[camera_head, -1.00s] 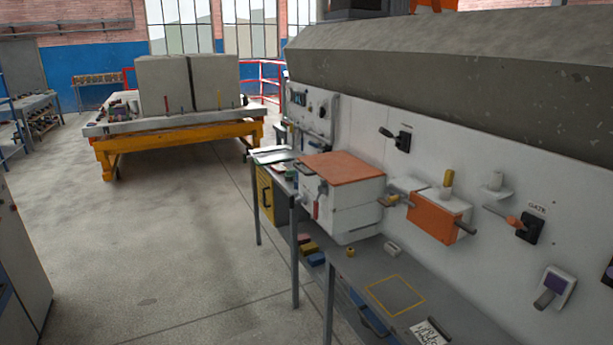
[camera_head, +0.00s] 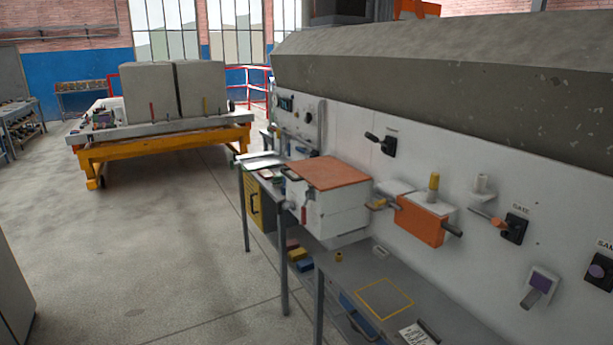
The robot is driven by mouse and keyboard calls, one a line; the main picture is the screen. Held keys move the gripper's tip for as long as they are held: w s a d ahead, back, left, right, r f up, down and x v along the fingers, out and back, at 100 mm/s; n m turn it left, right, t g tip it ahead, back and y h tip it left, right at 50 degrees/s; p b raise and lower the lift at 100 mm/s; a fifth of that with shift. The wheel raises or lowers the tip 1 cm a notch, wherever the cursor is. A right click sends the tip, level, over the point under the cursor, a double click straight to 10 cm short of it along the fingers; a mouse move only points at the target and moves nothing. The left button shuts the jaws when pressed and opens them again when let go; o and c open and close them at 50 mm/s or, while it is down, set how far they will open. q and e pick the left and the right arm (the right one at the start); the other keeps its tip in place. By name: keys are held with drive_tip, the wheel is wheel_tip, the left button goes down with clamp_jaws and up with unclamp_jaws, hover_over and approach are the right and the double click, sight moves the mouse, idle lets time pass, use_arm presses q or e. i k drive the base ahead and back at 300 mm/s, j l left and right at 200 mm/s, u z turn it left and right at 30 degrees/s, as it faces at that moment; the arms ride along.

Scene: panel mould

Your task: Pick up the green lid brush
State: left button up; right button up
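I cannot make out the green lid brush for certain. A small dark-green patch (camera_head: 279,180) shows among small items on the far part of the bench, left of the white box with the orange lid (camera_head: 330,172). It is too small to tell what it is. Neither of my grippers is in view.
The grey bench (camera_head: 345,267) runs along the white wall panel, which carries an orange box (camera_head: 420,222) and several protruding handles. A yellow-framed table (camera_head: 160,145) with grey blocks stands at the far left. The concrete floor (camera_head: 150,240) left of the bench is clear.

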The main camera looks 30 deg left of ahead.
sight(278, 180)
drive_tip(key=i+j+z, duration=0.1)
drive_tip(key=j, duration=0.35)
drive_tip(key=i+j, duration=0.15)
drive_tip(key=j, duration=0.3)
drive_tip(key=i+j+z, duration=0.15)
drive_tip(key=j, duration=0.7)
drive_tip(key=i+z, duration=0.05)
